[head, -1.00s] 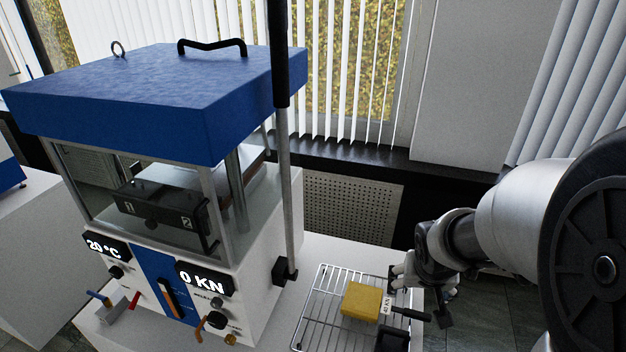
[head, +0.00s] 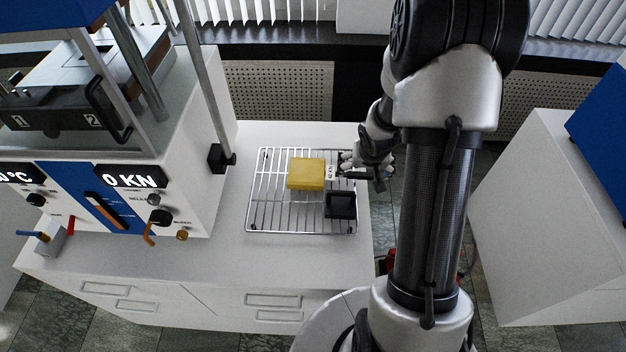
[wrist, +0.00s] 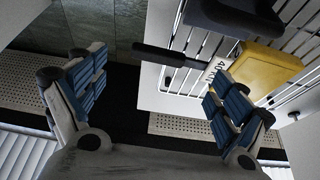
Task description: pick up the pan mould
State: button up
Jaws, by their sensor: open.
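The pan mould is a yellow block (head: 306,174) with a white "40 KN" label and a black handle (head: 352,175). It lies on the wire rack, its handle pointing right. In the wrist view, the yellow block (wrist: 258,68) is at the upper right and the handle (wrist: 165,55) reaches left from it. My gripper (head: 378,168) is at the rack's right side by the handle. In the wrist view my gripper (wrist: 147,75) is open and empty, its fingers wide apart. The handle's free end shows between the finger directions, ahead of the tips.
A wire rack (head: 265,205) on the white bench also bears a black square mould (head: 341,204), close to the pan mould. A press (head: 130,190) with a long lever stands to the left. Another white cabinet (head: 540,220) stands at the right. The bench front is clear.

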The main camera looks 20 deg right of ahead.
aim_at(361, 177)
jog(key=b+x, duration=0.3)
jog(key=x, duration=0.4)
jog(key=shift+r, duration=0.15)
jog(key=shift+c, duration=0.4)
jog(key=c, duration=1.3)
